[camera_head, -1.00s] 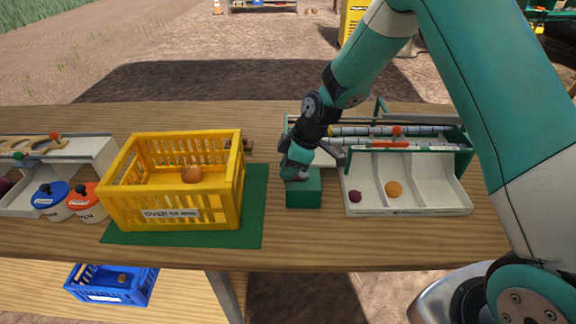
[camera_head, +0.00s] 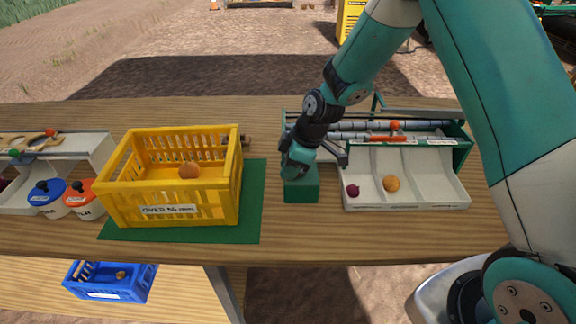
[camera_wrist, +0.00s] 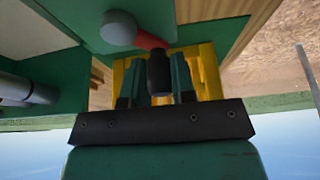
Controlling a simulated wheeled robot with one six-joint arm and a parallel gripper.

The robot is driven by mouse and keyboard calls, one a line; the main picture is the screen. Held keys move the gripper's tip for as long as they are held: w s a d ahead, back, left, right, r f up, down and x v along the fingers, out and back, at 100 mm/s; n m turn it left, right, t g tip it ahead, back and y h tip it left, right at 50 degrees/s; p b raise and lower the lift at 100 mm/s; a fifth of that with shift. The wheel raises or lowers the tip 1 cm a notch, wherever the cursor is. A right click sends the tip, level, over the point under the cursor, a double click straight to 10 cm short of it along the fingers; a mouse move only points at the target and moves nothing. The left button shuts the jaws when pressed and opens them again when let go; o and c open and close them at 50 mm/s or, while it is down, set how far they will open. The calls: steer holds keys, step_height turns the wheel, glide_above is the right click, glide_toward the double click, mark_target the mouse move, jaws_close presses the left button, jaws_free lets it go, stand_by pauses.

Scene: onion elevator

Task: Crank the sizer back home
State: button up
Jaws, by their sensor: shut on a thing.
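The sizer is a green and white machine (camera_head: 462,155) with rollers (camera_head: 430,132) above a white sloped tray (camera_head: 405,203). My gripper (camera_head: 298,163) is low over a green block (camera_head: 302,190) at the sizer's left end and hides the crank in the head view. In the wrist view my gripper (camera_wrist: 157,88) is shut on the crank's black handle (camera_wrist: 159,72). The red crank arm (camera_wrist: 148,41) runs from the handle to a grey round hub (camera_wrist: 118,28) on the green housing.
A purple onion (camera_head: 352,191) and an orange onion (camera_head: 391,184) lie in separate tray lanes. A yellow crate (camera_head: 170,204) holding an onion (camera_head: 189,171) stands on a green mat (camera_head: 250,210) to the left. Blue and orange lidded pots (camera_head: 47,192) stand farther left. The bench front is clear.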

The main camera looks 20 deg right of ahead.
steer(key=shift+s+d, duration=0.45)
steer(key=shift+d+r, duration=0.1)
steer(key=shift+s+d, duration=0.4)
steer(key=shift+d, duration=0.05)
stand_by(0.3)
